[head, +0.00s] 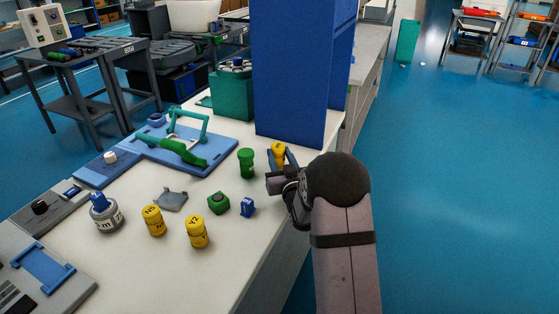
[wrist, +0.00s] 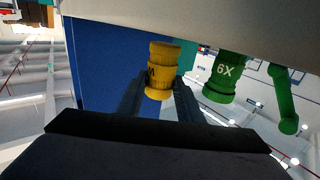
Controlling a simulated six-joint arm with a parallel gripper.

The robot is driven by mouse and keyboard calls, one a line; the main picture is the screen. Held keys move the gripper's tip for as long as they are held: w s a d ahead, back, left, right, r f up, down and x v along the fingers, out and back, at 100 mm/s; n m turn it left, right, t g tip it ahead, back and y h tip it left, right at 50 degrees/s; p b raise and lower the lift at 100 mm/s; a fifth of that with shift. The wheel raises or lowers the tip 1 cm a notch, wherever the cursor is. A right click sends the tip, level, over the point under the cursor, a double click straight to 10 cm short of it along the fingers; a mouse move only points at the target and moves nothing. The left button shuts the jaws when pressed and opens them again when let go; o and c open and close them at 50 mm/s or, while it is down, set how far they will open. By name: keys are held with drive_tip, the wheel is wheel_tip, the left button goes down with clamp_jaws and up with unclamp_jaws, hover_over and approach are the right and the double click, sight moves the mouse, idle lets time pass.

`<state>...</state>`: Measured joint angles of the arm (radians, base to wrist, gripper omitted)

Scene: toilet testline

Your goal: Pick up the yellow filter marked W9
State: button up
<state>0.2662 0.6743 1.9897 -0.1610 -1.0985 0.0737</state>
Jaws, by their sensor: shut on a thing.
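A yellow filter (head: 278,150) stands upright near the right edge of the white bench, in front of the blue cabinet. My gripper (head: 282,161) is around it, with one finger on each side. In the wrist view the same yellow filter (wrist: 160,72) is between the two dark fingers of my gripper (wrist: 158,92), which is shut on it. Its mark is only partly readable there, a letter like an inverted W. I cannot tell whether its base touches the bench. Two other yellow filters (head: 153,221) (head: 197,232) stand at the front of the bench, apart from my gripper.
A green filter (head: 246,163) stands just left of my gripper; the wrist view shows its mark inverted (wrist: 223,76). A green block (head: 218,203) and a small blue part (head: 247,208) lie nearer. The blue cabinet (head: 297,70) rises close behind. Open floor (head: 450,190) lies right.

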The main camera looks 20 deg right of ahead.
wheel_tip(320, 180, up, 8)
drive_tip(key=shift+r, duration=0.2)
